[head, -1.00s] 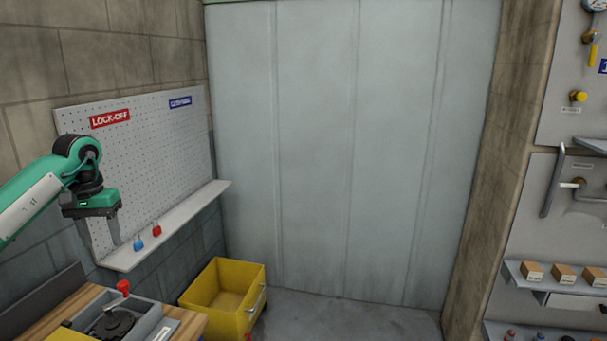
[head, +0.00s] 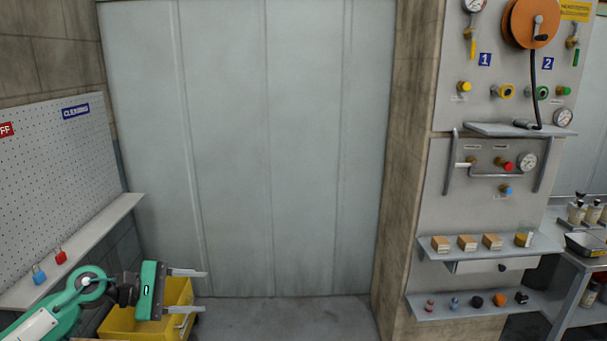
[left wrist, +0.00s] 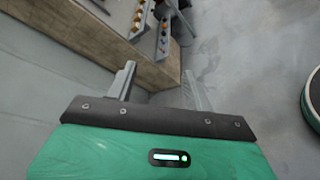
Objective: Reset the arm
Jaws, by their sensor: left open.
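My left arm comes in from the lower left of the head view. Its left gripper (head: 188,291) is open and empty, with its two fingers pointing right, in front of a yellow bin (head: 120,322) that it partly hides. In the left wrist view the two fingers of the left gripper (left wrist: 160,88) are spread apart with nothing between them; floor and the foot of a wall show beyond. My right gripper is not in view.
A blue padlock (head: 39,275) and a red padlock (head: 60,256) are at the pegboard ledge (head: 95,235) on the left. Shelves with small boxes (head: 466,242) and knobs stand on the right panel. The floor (head: 280,318) before the grey door (head: 265,150) is clear.

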